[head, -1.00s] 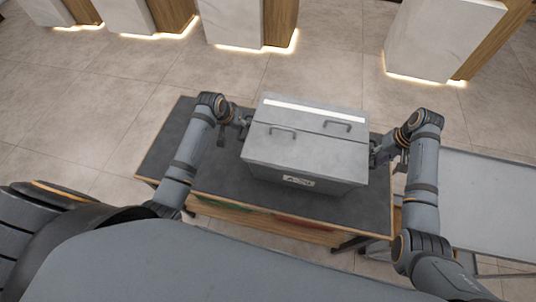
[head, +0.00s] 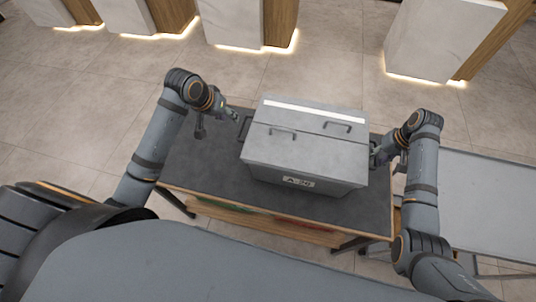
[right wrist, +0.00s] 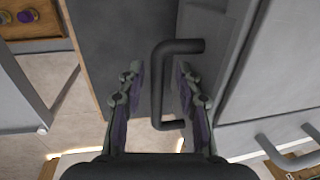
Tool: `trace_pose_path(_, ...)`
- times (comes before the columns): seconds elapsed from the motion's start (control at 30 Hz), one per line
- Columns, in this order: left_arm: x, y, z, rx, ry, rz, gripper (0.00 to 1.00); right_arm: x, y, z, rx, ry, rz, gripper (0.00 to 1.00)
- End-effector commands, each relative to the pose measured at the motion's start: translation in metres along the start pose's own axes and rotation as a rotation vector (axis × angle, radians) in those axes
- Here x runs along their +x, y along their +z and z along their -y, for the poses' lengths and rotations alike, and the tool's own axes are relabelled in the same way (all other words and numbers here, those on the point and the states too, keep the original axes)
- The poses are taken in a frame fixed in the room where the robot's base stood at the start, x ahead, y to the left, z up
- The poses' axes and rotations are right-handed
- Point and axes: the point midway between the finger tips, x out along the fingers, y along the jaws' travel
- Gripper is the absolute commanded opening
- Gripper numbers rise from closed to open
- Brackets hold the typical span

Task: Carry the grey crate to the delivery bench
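The grey crate (head: 305,150) sits on a dark-topped table (head: 215,175), its lid closed, with two small handles on top and a label on the front. In the right wrist view, a dark side handle (right wrist: 157,90) of the crate stands between the spread fingers of my right gripper (right wrist: 160,78). In the head view, my right gripper (head: 378,155) is at the crate's right side. My left gripper (head: 236,118) is just off the crate's left side; its fingers are too small to tell whether they are open. I cannot tell which surface is the delivery bench.
A light grey table (head: 485,200) stands to the right, close to the dark one. White and wood counters (head: 445,40) with lit bases line the back. Open tiled floor (head: 330,75) lies between the counters and the dark table.

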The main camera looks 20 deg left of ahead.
Motion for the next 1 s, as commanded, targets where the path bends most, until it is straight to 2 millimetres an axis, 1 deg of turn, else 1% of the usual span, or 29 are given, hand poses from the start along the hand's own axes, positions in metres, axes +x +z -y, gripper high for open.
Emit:
trace_pose_path(0.07, 0.000, 0.000, 0.000, 0.000, 0.000, 0.000, 0.34, -0.002, 0.000, 0.000, 0.000, 0.000, -0.001, 0.35)
trace_pose_path(0.13, 0.000, 0.000, 0.000, 0.000, 0.000, 0.000, 0.34, -0.010, -0.001, 0.000, 0.000, 0.001, -0.004, 0.35)
trace_pose_path(0.3, 0.000, 0.000, 0.000, 0.000, 0.000, 0.000, 0.34, -0.043, -0.002, 0.000, -0.001, 0.002, -0.005, 0.35)
trace_pose_path(0.4, 0.001, 0.000, 0.000, -0.001, 0.000, 0.000, 0.34, -0.060, -0.001, -0.001, 0.000, 0.002, -0.003, 0.35)
trace_pose_path(0.5, 0.001, 0.000, 0.000, -0.001, 0.000, 0.000, 0.34, -0.070, -0.001, 0.000, 0.000, 0.001, -0.002, 0.35)
trace_pose_path(0.6, 0.001, 0.000, 0.000, -0.001, 0.000, 0.000, 0.34, -0.075, 0.000, 0.000, 0.000, 0.000, 0.000, 0.35)
trace_pose_path(0.87, 0.000, 0.000, 0.000, -0.001, 0.000, 0.000, 0.34, -0.076, 0.000, 0.000, 0.000, 0.000, 0.000, 0.35)
trace_pose_path(1.0, -0.011, -0.002, -0.001, 0.000, -0.001, 0.000, 0.34, -0.090, 0.000, 0.003, 0.000, 0.000, 0.000, 0.35)
